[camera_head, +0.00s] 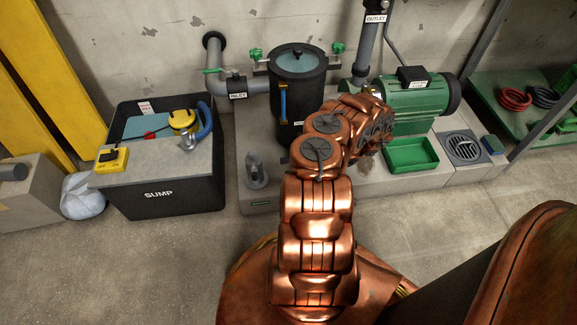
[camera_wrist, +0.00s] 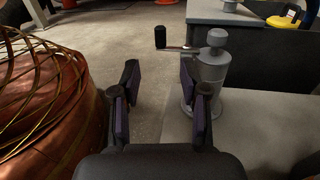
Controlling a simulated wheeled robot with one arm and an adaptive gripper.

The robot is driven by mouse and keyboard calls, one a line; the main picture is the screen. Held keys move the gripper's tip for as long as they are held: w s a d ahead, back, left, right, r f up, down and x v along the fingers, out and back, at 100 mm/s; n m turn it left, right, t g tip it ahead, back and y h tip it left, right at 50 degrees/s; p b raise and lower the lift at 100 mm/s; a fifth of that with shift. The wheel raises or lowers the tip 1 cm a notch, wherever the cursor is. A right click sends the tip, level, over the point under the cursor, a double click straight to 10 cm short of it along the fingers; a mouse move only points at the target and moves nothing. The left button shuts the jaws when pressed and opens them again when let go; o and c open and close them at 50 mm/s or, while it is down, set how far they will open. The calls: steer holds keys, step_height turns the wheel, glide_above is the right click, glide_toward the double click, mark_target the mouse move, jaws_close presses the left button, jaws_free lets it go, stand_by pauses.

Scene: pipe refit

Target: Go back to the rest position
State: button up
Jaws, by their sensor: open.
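My copper-coloured arm reaches from the bottom of the head view up over the front of the grey plinth (camera_head: 262,205). My gripper (camera_wrist: 158,98) shows in the wrist view with its two dark fingers apart. Bare floor shows between them and nothing is held. A grey fitting with a black-knobbed crank (camera_wrist: 213,68) stands upright just beyond the right finger, which overlaps it in the picture. Whether they touch I cannot tell. In the head view a small grey fitting (camera_head: 256,172) stands on the plinth's left part. The gripper itself is not discernible there.
A dark canister (camera_head: 298,95) and green motor (camera_head: 410,108) stand behind my arm. A green tray (camera_head: 411,156) lies to its right. The black sump (camera_head: 165,200) with yellow items stands left. Open floor (camera_head: 150,265) lies in front.

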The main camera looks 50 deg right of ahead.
stand_by(0.4)
steer(key=w+a+r+n+g+h+p, duration=0.1)
steer(key=w+a+r+n+g+p, duration=0.45)
steer(key=r, duration=0.75)
steer(key=s+a+r+n+g+p, duration=0.1)
steer(key=a+r+n+g+p, duration=0.3)
steer(key=a+r, duration=0.7)
steer(key=w+a+r+n+g+h+p, duration=0.15)
steer(key=w+a+r+n+p, duration=0.3)
steer(key=r, duration=1.05)
steer(key=s+a+r+n+g+h+p, duration=0.2)
steer(key=s+a+r+h+p, duration=0.1)
steer(key=s+a+r+p, duration=0.4)
steer(key=s+a+r+n+g+h+p, duration=0.1)
steer(key=s+a+r+n+h+p, duration=0.25)
steer(key=r, duration=0.55)
steer(key=s+d+r+n+t+h+p, duration=0.2)
steer(key=s+r+h+p, duration=0.4)
steer(key=s+r+p, duration=0.7)
steer(key=s+r+n+t, duration=0.1)
steer(key=n, duration=0.1)
steer(key=shift+s+d+r+n, duration=0.15)
steer(key=shift+d+r+n, duration=0.15)
steer(key=shift+n, duration=0.05)
